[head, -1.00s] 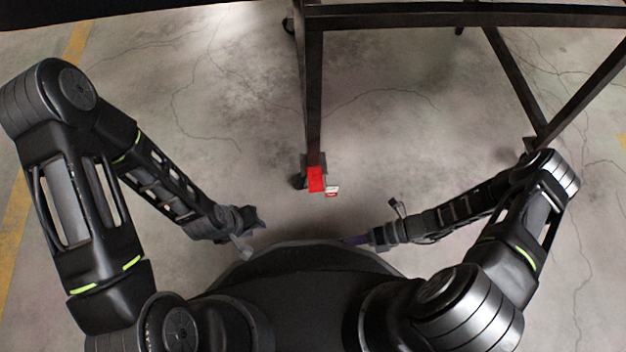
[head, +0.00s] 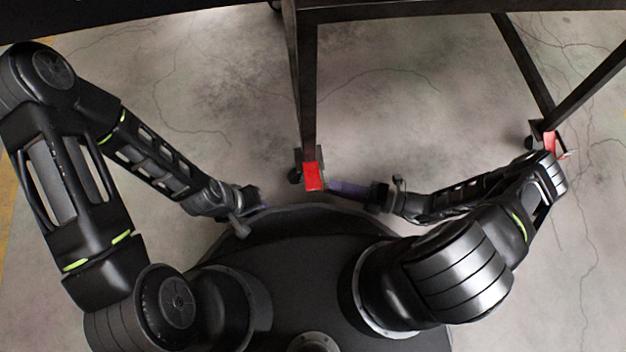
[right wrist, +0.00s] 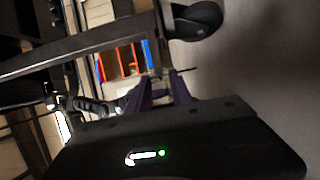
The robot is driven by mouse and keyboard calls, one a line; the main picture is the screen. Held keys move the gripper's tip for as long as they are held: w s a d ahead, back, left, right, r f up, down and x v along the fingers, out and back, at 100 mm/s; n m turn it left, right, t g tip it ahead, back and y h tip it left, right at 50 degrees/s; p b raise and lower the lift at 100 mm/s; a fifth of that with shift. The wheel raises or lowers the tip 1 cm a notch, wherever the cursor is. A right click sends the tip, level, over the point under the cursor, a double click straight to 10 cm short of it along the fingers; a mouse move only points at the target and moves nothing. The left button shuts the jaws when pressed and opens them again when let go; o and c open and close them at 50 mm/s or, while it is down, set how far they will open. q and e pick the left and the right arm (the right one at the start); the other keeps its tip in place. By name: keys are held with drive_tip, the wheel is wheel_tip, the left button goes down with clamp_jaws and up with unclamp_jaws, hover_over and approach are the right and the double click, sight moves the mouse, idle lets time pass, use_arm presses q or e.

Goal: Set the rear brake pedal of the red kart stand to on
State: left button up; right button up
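The kart stand shows as a dark metal frame (head: 309,90) on casters in the head view. A red brake pedal (head: 313,176) sits at the foot of its near leg, beside a caster. A second red pedal (head: 550,143) is at the right leg, partly hidden by my right arm. My right gripper (head: 335,187) is just right of the near pedal; contact cannot be told. In the right wrist view its purple fingers (right wrist: 162,82) stand apart with nothing seen between them. My left gripper (head: 263,206) is left of the near pedal and apart from it; its opening is unclear.
A caster wheel (right wrist: 193,20) and a dark frame bar (right wrist: 85,45) are close ahead in the right wrist view. The frame's top beam (head: 430,12) spans the head view. Cracked concrete floor (head: 220,90) is clear left of the near leg.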

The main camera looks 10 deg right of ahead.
sight(313, 183)
drive_tip(key=b+x, duration=0.1)
drive_tip(key=x, duration=0.6)
drive_tip(key=shift+a+b, duration=0.15)
drive_tip(key=shift+b, duration=0.15)
clamp_jaws()
idle(1.1)
